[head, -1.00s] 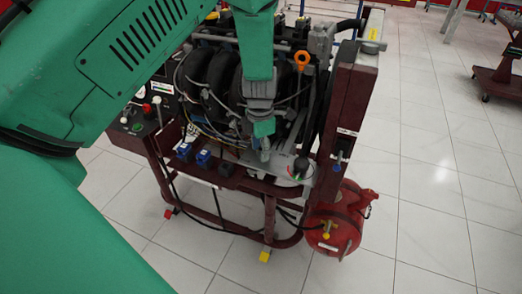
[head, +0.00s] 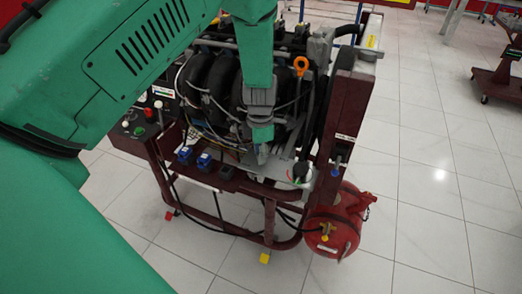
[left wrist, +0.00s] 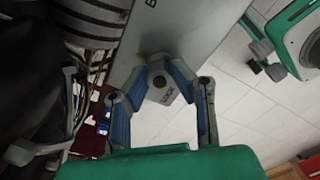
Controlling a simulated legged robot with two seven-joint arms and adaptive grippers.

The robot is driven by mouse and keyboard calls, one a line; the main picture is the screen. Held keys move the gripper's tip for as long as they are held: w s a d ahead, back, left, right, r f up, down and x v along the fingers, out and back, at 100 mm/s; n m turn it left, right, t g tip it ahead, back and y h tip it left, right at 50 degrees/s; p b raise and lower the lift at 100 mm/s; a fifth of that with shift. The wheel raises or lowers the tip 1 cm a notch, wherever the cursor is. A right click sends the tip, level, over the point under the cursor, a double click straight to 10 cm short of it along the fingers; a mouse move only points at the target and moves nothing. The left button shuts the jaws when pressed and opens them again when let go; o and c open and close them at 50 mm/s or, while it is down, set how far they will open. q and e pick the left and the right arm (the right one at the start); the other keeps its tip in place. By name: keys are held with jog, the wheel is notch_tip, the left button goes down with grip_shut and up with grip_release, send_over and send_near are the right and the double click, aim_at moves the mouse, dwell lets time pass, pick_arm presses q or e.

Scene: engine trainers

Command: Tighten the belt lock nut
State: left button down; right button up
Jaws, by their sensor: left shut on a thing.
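The belt lock nut, a grey block marked LOCK (left wrist: 163,92), sits against a grey plate (left wrist: 190,28) in the left wrist view. My left gripper (left wrist: 163,78) is shut on it, with one blue-padded finger on each side. In the head view my left gripper (head: 262,148) points down at the front of the engine trainer (head: 336,120), above its lower shelf. The nut is too small and covered to make out there.
Black engine hoses and thin wires (head: 215,85) lie close left of the gripper. Blue connectors (head: 204,161) sit on the frame's shelf. A red tank (head: 337,222) stands at lower right. The tiled floor to the right is clear up to a cart (head: 497,75).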

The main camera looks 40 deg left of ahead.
pick_arm(q)
jog(key=m+p, duration=0.2)
jog(key=shift+r+m, duration=0.2)
jog(key=shift+m, duration=0.2)
jog(key=m+p, duration=0.2)
jog(key=shift+w+m, duration=0.1)
jog(key=shift+m, duration=0.2)
jog(key=m+p, duration=0.1)
jog(key=m, duration=0.1)
jog(key=shift+m, duration=0.4)
jog(key=m+p, duration=0.1)
jog(key=m, duration=0.2)
jog(key=shift+m+p, duration=0.3)
jog(key=shift+p, duration=0.05)
jog(key=m+p, duration=0.1)
jog(key=m, duration=0.2)
jog(key=shift+w+m, duration=0.1)
jog(key=shift+m, duration=0.2)
jog(key=m, duration=0.3)
jog(key=shift+m, duration=0.3)
jog(key=m+p, duration=0.1)
jog(key=m, duration=0.2)
jog(key=shift+w+m, duration=0.1)
jog(key=shift+m, duration=1.9)
